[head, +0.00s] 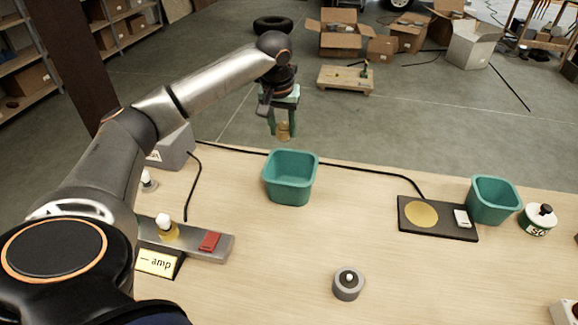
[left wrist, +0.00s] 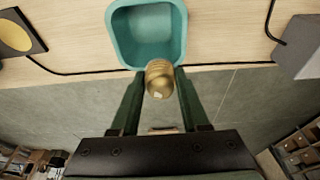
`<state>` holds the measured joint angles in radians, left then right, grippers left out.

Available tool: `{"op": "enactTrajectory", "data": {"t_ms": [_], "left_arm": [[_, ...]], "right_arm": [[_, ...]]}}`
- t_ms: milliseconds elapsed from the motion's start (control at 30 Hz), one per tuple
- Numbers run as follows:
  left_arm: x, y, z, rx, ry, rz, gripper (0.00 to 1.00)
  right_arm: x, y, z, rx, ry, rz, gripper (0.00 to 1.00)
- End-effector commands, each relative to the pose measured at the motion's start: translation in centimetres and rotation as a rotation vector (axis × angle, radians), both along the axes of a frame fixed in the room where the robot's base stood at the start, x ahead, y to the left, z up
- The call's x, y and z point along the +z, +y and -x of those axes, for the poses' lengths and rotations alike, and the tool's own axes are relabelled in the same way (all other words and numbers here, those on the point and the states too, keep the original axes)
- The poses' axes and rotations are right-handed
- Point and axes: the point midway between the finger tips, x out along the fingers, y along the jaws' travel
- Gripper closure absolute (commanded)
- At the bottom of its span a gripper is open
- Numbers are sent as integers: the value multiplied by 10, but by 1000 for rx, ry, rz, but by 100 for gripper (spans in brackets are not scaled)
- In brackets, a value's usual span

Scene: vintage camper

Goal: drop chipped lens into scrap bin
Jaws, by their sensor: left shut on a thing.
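My left gripper (head: 283,134) is shut on a small amber-gold rounded piece, which I take for the chipped lens (head: 284,130). In the left wrist view the lens (left wrist: 159,78) sits between the two green fingers, with a pale spot on its end. A teal bin (head: 290,167) stands open on the table, nearer than the gripper; in the left wrist view this bin (left wrist: 116,28) looks empty and its rim is partly overlapped by the lens. A second teal bin (head: 494,206) stands to the right. No label shows which is the scrap bin. My right gripper is out of view.
A black plate with a yellow disc (head: 421,214) and a lidded jar (head: 537,219) flank the second bin. A grey round holder (head: 348,284) is in front. A grey strip with a bulb and red switch (head: 209,241) lies left. Black cables run along the back edge.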

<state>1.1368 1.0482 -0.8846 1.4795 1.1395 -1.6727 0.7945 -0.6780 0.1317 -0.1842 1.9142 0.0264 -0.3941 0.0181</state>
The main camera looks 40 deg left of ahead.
Motion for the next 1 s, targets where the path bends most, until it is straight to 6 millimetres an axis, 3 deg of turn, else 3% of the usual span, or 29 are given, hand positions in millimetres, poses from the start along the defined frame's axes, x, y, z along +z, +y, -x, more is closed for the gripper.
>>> {"op": "enactTrajectory", "data": {"t_ms": [400,767,800,1000], "left_arm": [[-45,0,1,0,3,-1,100],[-50,-1,1,0,1,0,100],[-50,-1,1,-1,1,-1,54],[-50,-1,1,-1,1,-1,31]], "right_arm": [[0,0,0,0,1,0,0],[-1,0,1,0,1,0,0],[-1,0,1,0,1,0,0],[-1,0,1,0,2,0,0]]}}
